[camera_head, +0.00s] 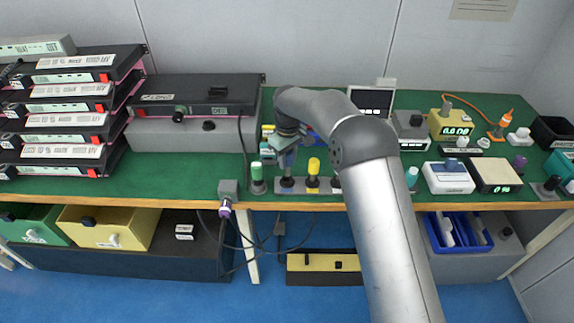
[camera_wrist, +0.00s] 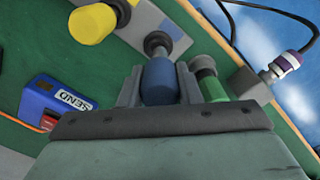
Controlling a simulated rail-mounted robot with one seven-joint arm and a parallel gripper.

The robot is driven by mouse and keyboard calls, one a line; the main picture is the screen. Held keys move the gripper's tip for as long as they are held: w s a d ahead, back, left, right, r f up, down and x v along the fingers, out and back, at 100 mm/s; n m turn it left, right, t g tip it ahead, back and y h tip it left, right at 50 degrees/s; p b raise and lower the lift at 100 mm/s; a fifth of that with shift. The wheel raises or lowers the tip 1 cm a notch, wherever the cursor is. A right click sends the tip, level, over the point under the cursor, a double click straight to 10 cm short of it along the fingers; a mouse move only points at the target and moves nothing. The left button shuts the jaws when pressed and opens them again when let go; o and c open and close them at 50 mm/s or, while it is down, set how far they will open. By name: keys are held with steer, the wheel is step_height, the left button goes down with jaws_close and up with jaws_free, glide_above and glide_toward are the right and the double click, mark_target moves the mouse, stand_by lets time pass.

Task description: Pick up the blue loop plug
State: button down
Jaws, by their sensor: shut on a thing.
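The blue loop plug (camera_wrist: 160,82) is a blue cylinder with a dark end. In the wrist view it sits between the two fingers of my gripper (camera_wrist: 158,88), which is shut on it. In the head view my gripper (camera_head: 286,158) is above the grey holder strip (camera_head: 327,186) at the table's front, and the plug is mostly hidden by it. The plug's dark end is close to a socket on the strip; I cannot tell whether it is still seated.
A yellow plug (camera_head: 313,166) stands on the strip just right of my gripper. A green plug (camera_head: 257,172) stands close on the left. A grey block with a purple-ringed cable (camera_head: 226,207) is at the table edge.

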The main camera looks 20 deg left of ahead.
steer(key=s+d+r+b, duration=0.3)
steer(key=s+d+r, duration=0.4)
steer(key=s+r, duration=0.2)
steer(key=shift+s+b, duration=0.4)
steer(key=shift+s, duration=0.8)
steer(key=c, duration=1.7)
jaws_free()
jaws_close()
